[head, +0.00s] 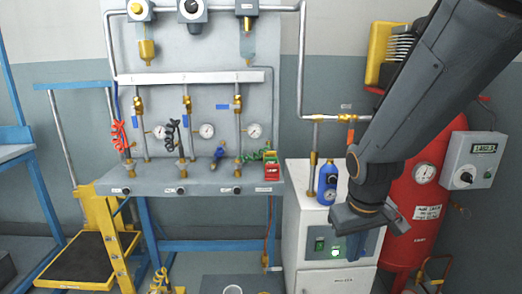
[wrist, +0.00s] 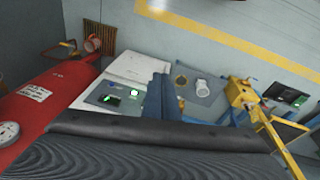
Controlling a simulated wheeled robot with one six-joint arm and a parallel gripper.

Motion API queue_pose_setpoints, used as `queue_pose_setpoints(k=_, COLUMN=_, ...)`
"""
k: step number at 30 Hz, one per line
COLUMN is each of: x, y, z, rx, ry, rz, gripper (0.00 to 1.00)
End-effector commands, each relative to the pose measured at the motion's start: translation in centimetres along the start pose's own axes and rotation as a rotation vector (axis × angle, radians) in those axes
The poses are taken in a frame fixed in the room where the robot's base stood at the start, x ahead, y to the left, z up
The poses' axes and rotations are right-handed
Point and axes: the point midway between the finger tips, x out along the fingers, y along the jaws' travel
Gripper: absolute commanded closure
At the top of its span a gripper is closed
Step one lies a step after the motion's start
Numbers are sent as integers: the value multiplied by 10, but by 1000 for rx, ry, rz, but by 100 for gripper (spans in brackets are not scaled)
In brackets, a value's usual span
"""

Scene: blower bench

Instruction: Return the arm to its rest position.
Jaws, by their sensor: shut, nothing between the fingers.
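My arm comes in from the upper right of the head view, and my gripper (head: 370,246) points down in front of the white cabinet's face. Its blue-grey fingers look closed together with nothing between them. In the wrist view the gripper (wrist: 161,92) shows as two narrow fingers side by side, seen against the cabinet's panel with its lit green button. I cannot tell how far the fingers are from the cabinet.
The white cabinet (head: 306,257) carries a blue bottle (head: 327,184). The red tank (head: 424,200) stands right behind my arm. A grey control box (head: 472,160) is at the far right. The pipe bench (head: 150,183) and a yellow platform trolley (head: 103,235) stand left.

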Motion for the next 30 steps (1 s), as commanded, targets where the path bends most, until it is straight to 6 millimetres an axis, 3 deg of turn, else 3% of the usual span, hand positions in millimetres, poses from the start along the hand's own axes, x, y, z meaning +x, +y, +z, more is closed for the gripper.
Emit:
queue_pose_setpoints(k=6, x=-34, y=-43, z=45, rx=40, ry=-78, rz=-64, gripper=100)
queue_pose_setpoints(k=16, x=-66, y=-88, z=98, rx=70, ry=-170, rz=-148, gripper=100)
queue_pose_setpoints(k=30, x=-95, y=-65, z=98, rx=121, ry=-183, rz=-126, gripper=100)
